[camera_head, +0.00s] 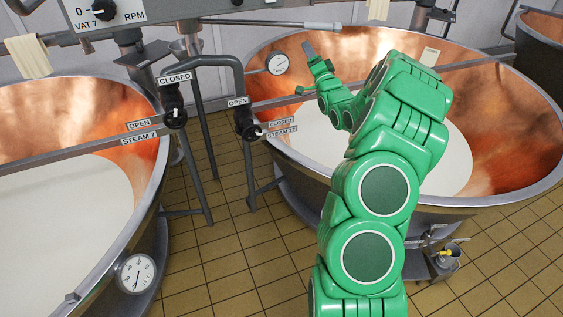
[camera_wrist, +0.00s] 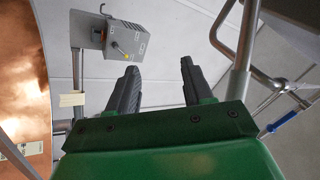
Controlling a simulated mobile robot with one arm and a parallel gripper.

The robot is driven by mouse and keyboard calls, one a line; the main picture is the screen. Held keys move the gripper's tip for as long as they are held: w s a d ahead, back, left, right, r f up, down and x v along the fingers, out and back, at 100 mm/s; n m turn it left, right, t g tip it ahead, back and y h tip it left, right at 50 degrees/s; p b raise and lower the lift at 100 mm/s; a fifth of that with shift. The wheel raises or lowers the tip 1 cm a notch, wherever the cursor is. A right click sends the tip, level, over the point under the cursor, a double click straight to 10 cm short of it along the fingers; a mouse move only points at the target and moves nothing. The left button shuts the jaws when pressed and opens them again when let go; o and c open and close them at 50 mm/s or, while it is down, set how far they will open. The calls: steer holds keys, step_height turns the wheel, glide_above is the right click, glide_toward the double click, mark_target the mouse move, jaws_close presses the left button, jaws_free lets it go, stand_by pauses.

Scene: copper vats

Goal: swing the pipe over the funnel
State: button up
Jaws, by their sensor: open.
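My gripper (camera_head: 309,50) is over the right copper vat, near its back rim. In the wrist view my gripper (camera_wrist: 158,65) is open, with two dark ribbed fingers apart and nothing between them. A thin horizontal steel pipe (camera_head: 265,23) with a grey sleeved end runs above the back rim of the right vat, just beyond the gripper and apart from it. A bent steel pipe (camera_wrist: 244,55) stands right of the fingers in the wrist view; I cannot tell if it is the same one.
The right vat (camera_head: 535,195) and left vat (camera_head: 150,240) hold white liquid. Valve pipes (camera_head: 241,85) stand between them. A rail (camera_head: 470,62) crosses the right vat. A dial (camera_head: 277,64) hangs at its rim. A grey box (camera_wrist: 125,38) is ahead in the wrist view.

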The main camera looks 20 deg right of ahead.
steer(key=s+a+f+n+g+h, duration=0.1)
steer(key=a+f+g, duration=0.5)
steer(key=f+g, duration=0.3)
steer(key=s+a+r+n+g, duration=0.1)
steer(key=s+a, duration=0.5)
steer(key=s, duration=0.6)
steer(key=s+a+r+n+g, duration=0.1)
steer(key=s+a+n+g, duration=0.3)
steer(key=s, duration=0.9)
steer(key=s+a+r+n+g, duration=0.1)
steer(key=s+a+n+g, duration=0.1)
steer(key=s+a+g, duration=0.4)
steer(key=s+a, duration=0.4)
steer(key=s, duration=0.3)
steer(key=shift+s+a+r+n, duration=0.15)
steer(key=shift+s+r+n, duration=0.15)
steer(key=shift+n, duration=0.1)
steer(key=shift+w, duration=0.15)
